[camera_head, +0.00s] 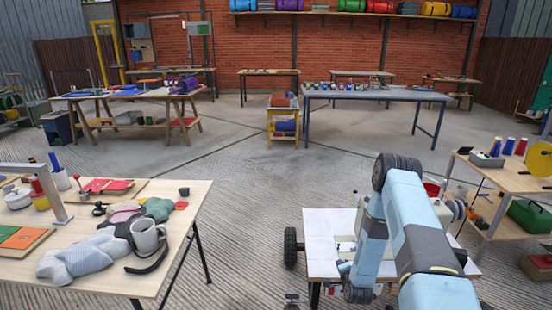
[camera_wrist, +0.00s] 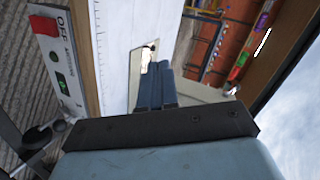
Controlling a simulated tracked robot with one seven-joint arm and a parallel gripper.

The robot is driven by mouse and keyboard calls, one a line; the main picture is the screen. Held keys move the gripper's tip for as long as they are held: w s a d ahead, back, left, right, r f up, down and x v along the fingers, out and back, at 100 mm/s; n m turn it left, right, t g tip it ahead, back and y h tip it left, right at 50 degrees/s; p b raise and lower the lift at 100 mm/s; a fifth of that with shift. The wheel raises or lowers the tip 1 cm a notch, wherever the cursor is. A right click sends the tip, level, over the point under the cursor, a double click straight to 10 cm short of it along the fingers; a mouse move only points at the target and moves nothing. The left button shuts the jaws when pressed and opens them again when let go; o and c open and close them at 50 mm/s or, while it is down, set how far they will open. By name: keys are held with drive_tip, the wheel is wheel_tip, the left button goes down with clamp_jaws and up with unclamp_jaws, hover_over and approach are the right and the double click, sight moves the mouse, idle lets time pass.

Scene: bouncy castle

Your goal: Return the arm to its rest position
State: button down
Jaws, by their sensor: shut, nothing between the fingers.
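My blue arm (camera_head: 410,220) shows at the right front of the head view, bent at a dark joint at its top, with a lighter link hanging down over a white-topped surface (camera_head: 322,230). In the wrist view my gripper (camera_wrist: 158,68) is shut, with its two blue-grey fingers side by side and nothing between them. A white panel (camera_wrist: 120,30) lies behind the fingers there. In the head view the fingertips are too small and covered to make out clearly.
A shelf bench (camera_head: 505,180) stands close at the right. In the wrist view, a control panel with a red switch (camera_wrist: 43,25) is at left. The middle floor is clear.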

drive_tip(key=w+r+n+g, duration=0.1)
drive_tip(key=w+r+n, duration=0.15)
drive_tip(key=r, duration=1.25)
drive_tip(key=w+r+n+g, duration=0.2)
drive_tip(key=r+n, duration=0.1)
drive_tip(key=r, duration=1.2)
drive_tip(key=s+r+n+h, duration=0.15)
drive_tip(key=s+r, duration=0.25)
drive_tip(key=r, duration=0.8)
drive_tip(key=s+a+r+n+g, duration=0.2)
drive_tip(key=s+r+n+g, duration=0.15)
drive_tip(key=s+r, duration=1.25)
drive_tip(key=s+a+r+n, duration=0.1)
drive_tip(key=s+r, duration=0.1)
drive_tip(key=s, duration=1)
drive_tip(key=s+a+r+n+g, duration=0.1)
drive_tip(key=s+r+n, duration=0.1)
drive_tip(key=s, duration=1)
drive_tip(key=shift+s+r+y, duration=0.15)
drive_tip(key=shift+r+y, duration=0.2)
drive_tip(key=c, duration=1.8)
unclamp_jaws()
drive_tip(key=shift+g, duration=0.25)
drive_tip(key=shift+c, duration=0.2)
